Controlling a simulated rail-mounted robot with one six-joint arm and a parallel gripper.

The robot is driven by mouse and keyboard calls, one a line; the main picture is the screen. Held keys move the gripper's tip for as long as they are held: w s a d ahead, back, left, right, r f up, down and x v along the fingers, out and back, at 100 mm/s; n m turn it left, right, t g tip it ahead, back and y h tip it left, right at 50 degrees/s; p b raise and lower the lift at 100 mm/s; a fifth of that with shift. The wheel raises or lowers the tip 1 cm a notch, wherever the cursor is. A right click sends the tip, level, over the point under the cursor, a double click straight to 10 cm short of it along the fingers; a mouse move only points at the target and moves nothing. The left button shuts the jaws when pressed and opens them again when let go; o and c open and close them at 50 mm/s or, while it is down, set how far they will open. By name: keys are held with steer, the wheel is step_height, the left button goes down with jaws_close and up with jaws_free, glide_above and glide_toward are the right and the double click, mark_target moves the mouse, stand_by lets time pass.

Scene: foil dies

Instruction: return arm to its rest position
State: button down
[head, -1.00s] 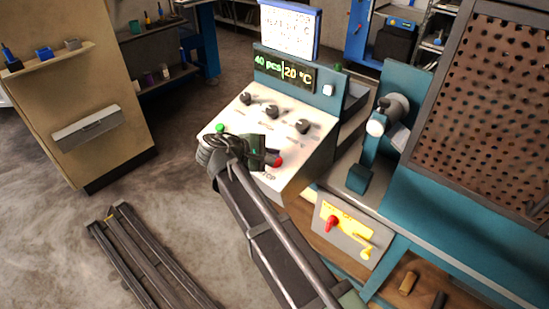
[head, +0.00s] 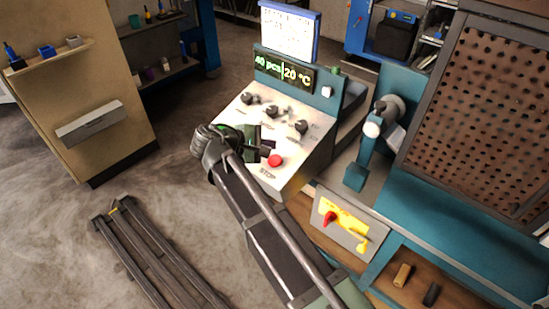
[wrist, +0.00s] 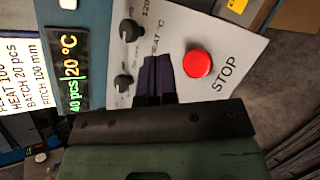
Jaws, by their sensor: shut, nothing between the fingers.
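My arm reaches up from the bottom of the head view, over the sloped white control panel (head: 290,160). My gripper (head: 268,149) is shut and empty, in front of the panel, just up and left of the red STOP button (head: 275,160). In the wrist view the closed dark fingers (wrist: 158,75) point at the panel, with the red button (wrist: 197,64) to their right. The gap between fingertips and panel is hard to judge.
Black knobs (head: 301,127) sit on the panel, below a display (head: 284,73) reading 40 pcs and 20 °C. A teal bench with a perforated guard (head: 480,110) stands right. A beige cabinet (head: 85,100) stands left. Dark floor rails (head: 150,255) lie lower left, with bare floor around.

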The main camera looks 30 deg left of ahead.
stand_by(0.4)
steer(key=d+f+m+g+y+p, duration=0.1)
steer(key=d+f+m+g, duration=0.25)
steer(key=d, duration=0.45)
steer(key=d+f+m+g+y, duration=0.1)
steer(key=d+f+m+g, duration=0.2)
steer(key=d, duration=0.4)
steer(key=d+r+m+g+y+p, duration=0.1)
steer(key=d+m, duration=0.5)
steer(key=d, duration=1.2)
steer(key=d+r+m+g+y+p, duration=0.1)
steer(key=d+m, duration=0.6)
steer(key=d, duration=1.2)
steer(key=w+g+y+p, duration=0.1)
steer(key=g, duration=0.1)
steer(key=shift+g+y+p, duration=0.35)
steer(key=shift+y+p, duration=0.05)
